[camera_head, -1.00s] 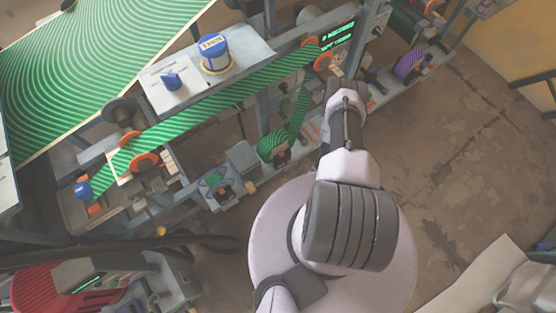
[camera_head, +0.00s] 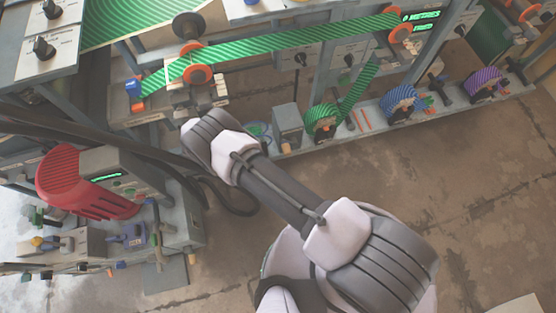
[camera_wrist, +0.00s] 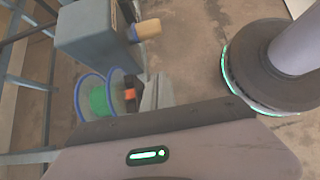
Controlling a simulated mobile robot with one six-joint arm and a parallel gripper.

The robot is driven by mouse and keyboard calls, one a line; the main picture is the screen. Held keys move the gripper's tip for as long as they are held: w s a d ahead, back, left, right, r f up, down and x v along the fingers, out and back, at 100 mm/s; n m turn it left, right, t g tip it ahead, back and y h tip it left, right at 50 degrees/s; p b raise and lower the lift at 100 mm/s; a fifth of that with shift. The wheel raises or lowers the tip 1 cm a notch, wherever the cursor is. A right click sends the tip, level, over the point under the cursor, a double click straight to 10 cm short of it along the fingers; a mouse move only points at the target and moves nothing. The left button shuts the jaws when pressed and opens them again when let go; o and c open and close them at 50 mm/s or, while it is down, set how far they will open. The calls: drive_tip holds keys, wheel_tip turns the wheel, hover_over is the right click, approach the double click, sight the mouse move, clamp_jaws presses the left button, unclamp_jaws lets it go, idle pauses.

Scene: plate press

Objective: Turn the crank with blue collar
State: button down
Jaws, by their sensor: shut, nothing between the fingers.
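In the wrist view a tan crank handle (camera_wrist: 146,29) sticks out of the side of a grey-blue box (camera_wrist: 90,38).
A blue-rimmed spool with green (camera_wrist: 95,98) lies close beside my fingers. Green (camera_head: 320,121), blue (camera_head: 402,99) and purple (camera_head: 484,82) rolls sit along the rail. A red machine (camera_head: 80,182) and dark cables stand at left. The floor at right is clear.

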drive_tip(key=w+d+f+b, duration=0.2)
drive_tip(key=d+f, duration=0.1)
drive_tip(key=d, duration=0.5)
drive_tip(key=shift+w+d+f, duration=0.15)
drive_tip(key=shift+w+f, duration=0.1)
